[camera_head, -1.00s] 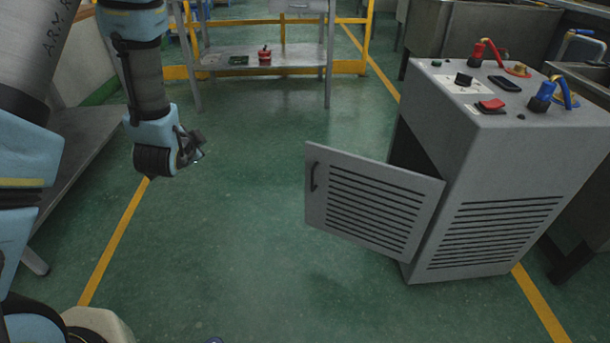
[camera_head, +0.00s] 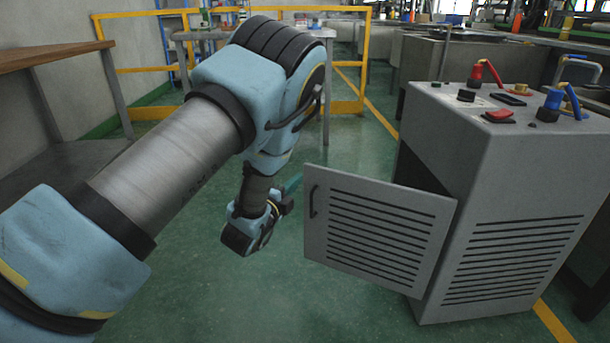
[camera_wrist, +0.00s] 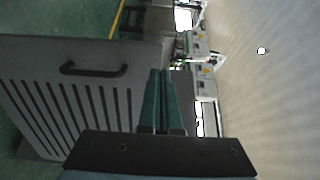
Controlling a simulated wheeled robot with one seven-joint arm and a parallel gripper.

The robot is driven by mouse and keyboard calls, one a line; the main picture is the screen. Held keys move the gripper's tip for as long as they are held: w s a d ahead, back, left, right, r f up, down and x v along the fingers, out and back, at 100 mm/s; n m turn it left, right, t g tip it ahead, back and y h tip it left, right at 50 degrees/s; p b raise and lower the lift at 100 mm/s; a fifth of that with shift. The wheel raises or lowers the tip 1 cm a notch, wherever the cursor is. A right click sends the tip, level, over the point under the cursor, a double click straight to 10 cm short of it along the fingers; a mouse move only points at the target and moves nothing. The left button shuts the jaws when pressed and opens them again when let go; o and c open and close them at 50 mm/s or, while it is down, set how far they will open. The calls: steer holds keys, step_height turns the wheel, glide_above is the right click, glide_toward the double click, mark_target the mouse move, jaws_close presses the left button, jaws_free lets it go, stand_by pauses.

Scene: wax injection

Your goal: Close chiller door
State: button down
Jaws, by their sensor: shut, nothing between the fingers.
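The grey chiller (camera_head: 500,200) stands at the right in the head view. Its slatted door (camera_head: 375,235) stands open, swung out to the left, with a dark handle (camera_head: 313,201) near its free edge. My gripper (camera_head: 293,185) is shut and empty, just left of the door's free edge; a gap shows between them in the head view. In the wrist view, the shut green fingers (camera_wrist: 162,100) point past the door (camera_wrist: 70,90), whose handle (camera_wrist: 94,70) is at the upper left. Whether the fingers touch the door cannot be told.
Red and blue hose fittings (camera_head: 550,100) sit on the chiller top. A table (camera_head: 80,150) stands at the left, and a yellow rail (camera_head: 145,69) runs behind. Green floor (camera_head: 300,300) is clear in front of the door.

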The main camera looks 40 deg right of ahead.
mark_target(310, 167)
steer(key=x, duration=0.6)
steer(key=shift+b, duration=0.35)
